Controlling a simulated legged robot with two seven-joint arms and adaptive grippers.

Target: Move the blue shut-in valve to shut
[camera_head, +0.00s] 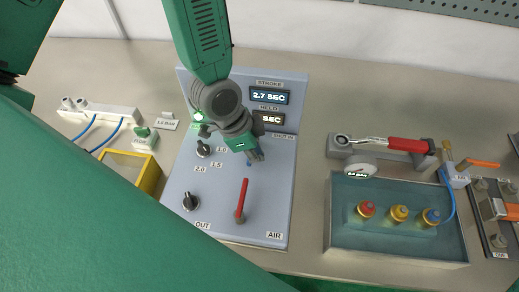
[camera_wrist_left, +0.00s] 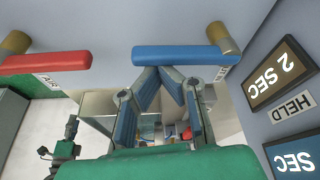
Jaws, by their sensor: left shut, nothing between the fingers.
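The blue shut-in valve handle (camera_wrist_left: 185,57) shows in the left wrist view as a long bar running sideways, with its brass pivot (camera_wrist_left: 221,38) at the right end. In the head view my left gripper hides most of it near the SHUT-IN label. My left gripper (camera_head: 256,155) is over the upper right of the grey panel (camera_head: 270,190). In the left wrist view its fingertips (camera_wrist_left: 160,72) come together right at the lower edge of the blue bar, with nothing held. I cannot tell whether they touch it. My right gripper is not in view.
A red AIR handle (camera_head: 242,198) stands on the same panel, below the gripper. Dark knobs (camera_head: 190,202) are at its left, and displays (camera_head: 269,97) at its top.

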